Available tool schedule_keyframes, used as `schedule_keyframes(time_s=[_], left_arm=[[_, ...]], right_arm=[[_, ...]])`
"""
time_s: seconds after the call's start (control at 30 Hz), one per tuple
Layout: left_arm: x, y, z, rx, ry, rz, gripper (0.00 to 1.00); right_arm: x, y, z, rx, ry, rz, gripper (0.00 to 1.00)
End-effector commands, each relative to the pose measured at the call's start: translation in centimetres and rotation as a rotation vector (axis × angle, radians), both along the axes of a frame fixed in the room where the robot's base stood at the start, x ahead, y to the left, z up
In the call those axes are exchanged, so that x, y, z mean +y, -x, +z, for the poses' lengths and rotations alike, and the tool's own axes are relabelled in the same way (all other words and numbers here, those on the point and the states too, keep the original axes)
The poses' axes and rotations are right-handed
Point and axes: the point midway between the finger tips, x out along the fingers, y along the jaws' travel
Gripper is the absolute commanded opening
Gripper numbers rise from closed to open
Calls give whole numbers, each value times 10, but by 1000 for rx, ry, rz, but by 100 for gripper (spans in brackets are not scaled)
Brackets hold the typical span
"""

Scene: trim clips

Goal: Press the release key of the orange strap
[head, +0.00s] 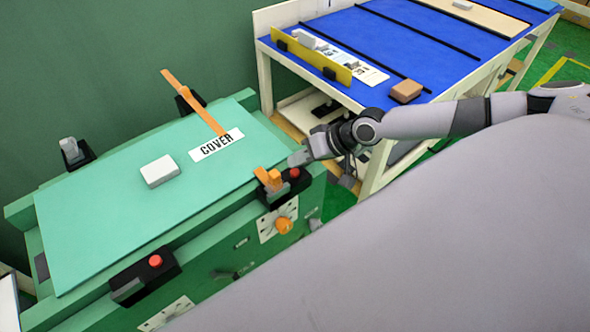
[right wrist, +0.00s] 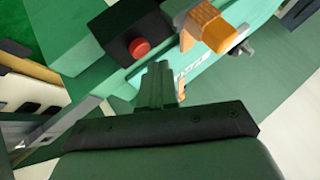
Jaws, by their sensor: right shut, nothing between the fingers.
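The orange strap (head: 195,103) rises from a black holder at the far edge of the green cover and lies over the cover near the COVER label. Its other orange piece (head: 269,179) sits at the near right corner, by a black block with a red key (head: 294,172). In the right wrist view the red key (right wrist: 138,47) is on the black block, beside the orange strap piece (right wrist: 212,27). My right gripper (head: 298,158) is shut and empty, just behind the red key and apart from it. It also shows in the right wrist view (right wrist: 157,75). My left gripper is not in view.
Another black block with a red key (head: 155,261) is on the near left side. A white block (head: 160,171) lies on the green cover (head: 110,205). An orange knob (head: 284,225) is on the front. A blue-topped table (head: 400,45) stands behind at right.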

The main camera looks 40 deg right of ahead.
Motion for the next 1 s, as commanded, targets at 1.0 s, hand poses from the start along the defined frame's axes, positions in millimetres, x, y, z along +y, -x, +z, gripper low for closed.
schedule_keyframes(time_s=[1.0], left_arm=[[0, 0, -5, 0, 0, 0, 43]], right_arm=[[0, 0, -9, 0, 0, 0, 0]])
